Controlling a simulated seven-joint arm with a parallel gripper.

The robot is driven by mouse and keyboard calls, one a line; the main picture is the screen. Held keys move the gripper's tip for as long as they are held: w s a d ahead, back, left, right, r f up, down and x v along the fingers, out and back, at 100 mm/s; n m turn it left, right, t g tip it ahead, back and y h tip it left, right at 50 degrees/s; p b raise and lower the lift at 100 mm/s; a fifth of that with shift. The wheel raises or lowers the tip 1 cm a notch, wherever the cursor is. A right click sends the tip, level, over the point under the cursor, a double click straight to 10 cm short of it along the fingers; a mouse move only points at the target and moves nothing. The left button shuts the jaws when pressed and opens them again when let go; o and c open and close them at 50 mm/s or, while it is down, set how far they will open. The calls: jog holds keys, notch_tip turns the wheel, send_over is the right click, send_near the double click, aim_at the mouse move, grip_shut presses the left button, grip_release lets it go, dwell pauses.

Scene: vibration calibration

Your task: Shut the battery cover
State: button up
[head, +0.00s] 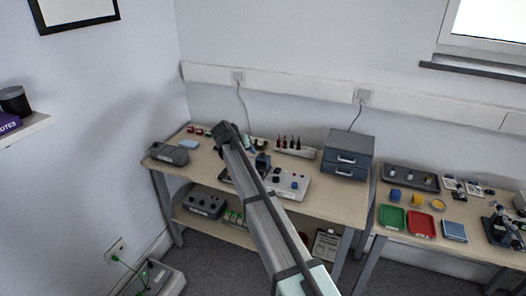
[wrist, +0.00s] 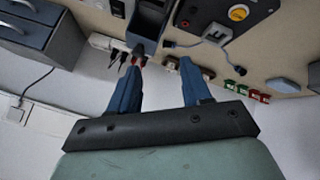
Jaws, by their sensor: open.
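My gripper (wrist: 161,65) shows in the wrist view with its two blue fingers apart and nothing between them. It hangs over the back of the bench, and the wall lies behind it. In the head view my own arm hides much of it. A dark grey instrument panel (wrist: 190,17) with an orange-yellow knob (wrist: 238,12) is at the top of the wrist view, beyond the fingertips. An open dark box (wrist: 148,22) stands beside it, near the left fingertip but apart as far as I can tell. I cannot make out for certain which part is the battery cover.
A blue-grey drawer unit (head: 348,153) stands at the bench's right. A light control box (head: 290,182) and a rack of red and black probes (head: 296,149) lie to its left. A dark case (head: 168,154) is at the far left. A second bench with trays is right.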

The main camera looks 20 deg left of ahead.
jog(key=w+d+r+n+g+y, duration=0.1)
jog(key=w+d+r+n+g, duration=0.25)
jog(key=w+r+g, duration=0.55)
jog(key=shift+t, duration=0.5)
jog(key=f, duration=1.3)
jog(key=shift+w+d, duration=0.15)
jog(key=shift+d, duration=0.05)
jog(key=shift+c, duration=0.4)
grip_shut()
